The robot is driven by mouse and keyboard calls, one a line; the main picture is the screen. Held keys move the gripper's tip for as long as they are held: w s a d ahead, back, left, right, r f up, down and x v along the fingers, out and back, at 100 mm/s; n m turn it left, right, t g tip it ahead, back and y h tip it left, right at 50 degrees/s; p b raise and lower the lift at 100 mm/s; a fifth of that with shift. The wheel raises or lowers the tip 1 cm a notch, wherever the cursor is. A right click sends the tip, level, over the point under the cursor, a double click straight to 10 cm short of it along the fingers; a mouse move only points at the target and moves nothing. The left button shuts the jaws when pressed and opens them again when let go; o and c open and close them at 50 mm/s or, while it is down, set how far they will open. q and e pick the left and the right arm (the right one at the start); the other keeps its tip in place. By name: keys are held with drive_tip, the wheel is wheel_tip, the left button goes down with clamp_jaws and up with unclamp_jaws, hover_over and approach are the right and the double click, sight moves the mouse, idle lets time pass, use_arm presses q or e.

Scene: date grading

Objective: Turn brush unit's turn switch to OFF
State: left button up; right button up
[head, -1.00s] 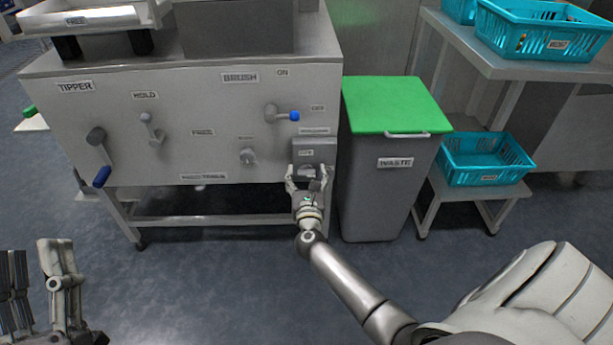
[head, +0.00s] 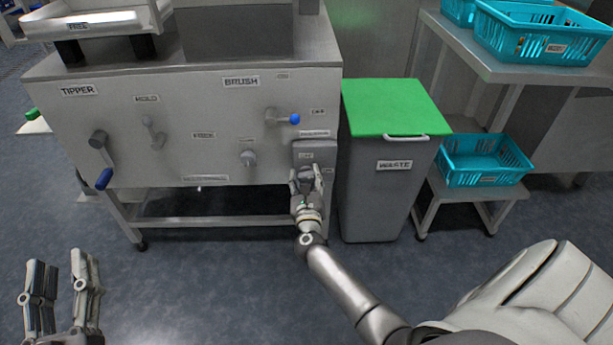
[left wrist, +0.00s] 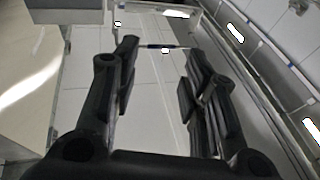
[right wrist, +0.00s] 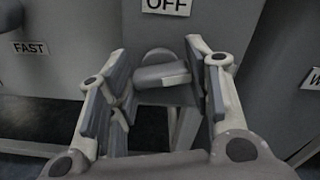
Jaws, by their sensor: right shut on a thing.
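The turn switch is a grey knob (right wrist: 162,72) on a grey box (head: 316,153) at the right end of the machine's front panel. In the right wrist view a plate reading OFF (right wrist: 166,5) shows above the knob. My right gripper (head: 306,178) is at the lower part of this box, its fingers on both sides of the knob and shut on it. In the head view the fingers partly hide the knob, so its exact angle is hard to tell. My left gripper (head: 62,285) is open and empty at the lower left, away from the panel.
A grey waste bin with a green lid (head: 390,108) stands close right of the switch box. A blue-tipped lever (head: 293,119) sits above left of it, and a small knob (head: 248,158) to the left. Blue crates (head: 485,160) are at the right. The floor in front is clear.

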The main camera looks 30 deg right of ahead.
use_arm(q)
wheel_tip(320, 180, down, 11)
drive_tip(key=s+a+g+y+p, duration=0.1)
drive_tip(key=a+g+y+p, duration=0.1)
drive_tip(key=g, duration=0.5)
use_arm(e)
drive_tip(key=n, duration=0.6)
drive_tip(key=shift+a+n, duration=0.1)
drive_tip(key=shift+n, duration=0.2)
drive_tip(key=n+p, duration=0.1)
drive_tip(key=n, duration=0.2)
drive_tip(key=shift+w+n+p, duration=0.1)
drive_tip(key=shift+n+p, duration=0.2)
drive_tip(key=shift+p, duration=0.05)
drive_tip(key=n+p, duration=0.1)
drive_tip(key=n, duration=0.2)
drive_tip(key=shift+f, duration=0.1)
use_arm(q)
drive_tip(key=s+a+f+g+y, duration=0.2)
drive_tip(key=s+a+f+g, duration=0.2)
drive_tip(key=s+f+g, duration=0.3)
drive_tip(key=shift+s+f+n+g, duration=0.35)
drive_tip(key=shift+s+f, duration=0.75)
drive_tip(key=shift+s, duration=0.9)
use_arm(e)
drive_tip(key=shift+n, duration=0.8)
drive_tip(key=o, duration=1)
drive_tip(key=shift+f, duration=0.1)
use_arm(q)
drive_tip(key=shift+a, duration=0.1)
